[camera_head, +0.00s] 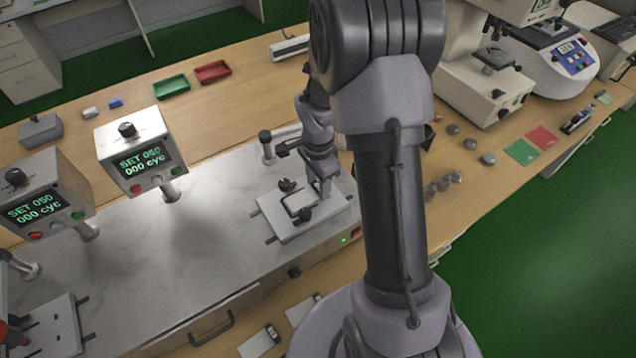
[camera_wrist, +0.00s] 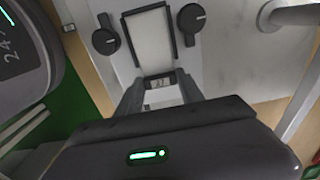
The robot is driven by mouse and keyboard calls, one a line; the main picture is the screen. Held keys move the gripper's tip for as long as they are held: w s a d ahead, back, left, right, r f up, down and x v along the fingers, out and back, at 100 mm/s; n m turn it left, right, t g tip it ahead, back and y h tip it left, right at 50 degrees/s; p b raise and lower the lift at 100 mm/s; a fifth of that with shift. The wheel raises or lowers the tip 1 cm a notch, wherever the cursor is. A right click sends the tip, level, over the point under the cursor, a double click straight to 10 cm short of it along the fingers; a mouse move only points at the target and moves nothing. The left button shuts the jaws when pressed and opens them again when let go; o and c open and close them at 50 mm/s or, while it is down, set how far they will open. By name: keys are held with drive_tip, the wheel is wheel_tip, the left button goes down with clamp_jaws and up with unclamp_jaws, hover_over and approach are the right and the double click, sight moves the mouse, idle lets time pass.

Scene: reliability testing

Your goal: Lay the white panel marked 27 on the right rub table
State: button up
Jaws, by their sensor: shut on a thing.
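The right rub table (camera_head: 275,222) is a pale plate with two dark clamp knobs, on the right part of the steel bench machine. My gripper (camera_head: 322,178) is low over its right side, and in the wrist view (camera_wrist: 160,95) its fingers are shut on the label end of the white panel marked 27 (camera_wrist: 158,82). A white rectangle with dark side edges (camera_wrist: 150,40) lies between the knobs (camera_wrist: 105,40) (camera_wrist: 191,18). I cannot tell where panel ends and pad begins, or whether the panel touches. The fingertips partly hide the label end.
Two control boxes (camera_head: 140,150) (camera_head: 42,195) stand on posts to the left. A second rub table (camera_head: 48,328) is at lower left. Other white panels (camera_head: 260,343) lie on the wooden bench in front. A post (camera_head: 267,147) rises behind the right table. Grey weights (camera_head: 443,184) lie to the right.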

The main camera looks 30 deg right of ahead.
drive_tip(key=shift+f, duration=0.25)
drive_tip(key=o, duration=1.4)
drive_tip(key=shift+f, duration=0.1)
wheel_tip(320, 180, up, 8)
drive_tip(key=p, duration=0.5)
drive_tip(key=shift+f, duration=0.3)
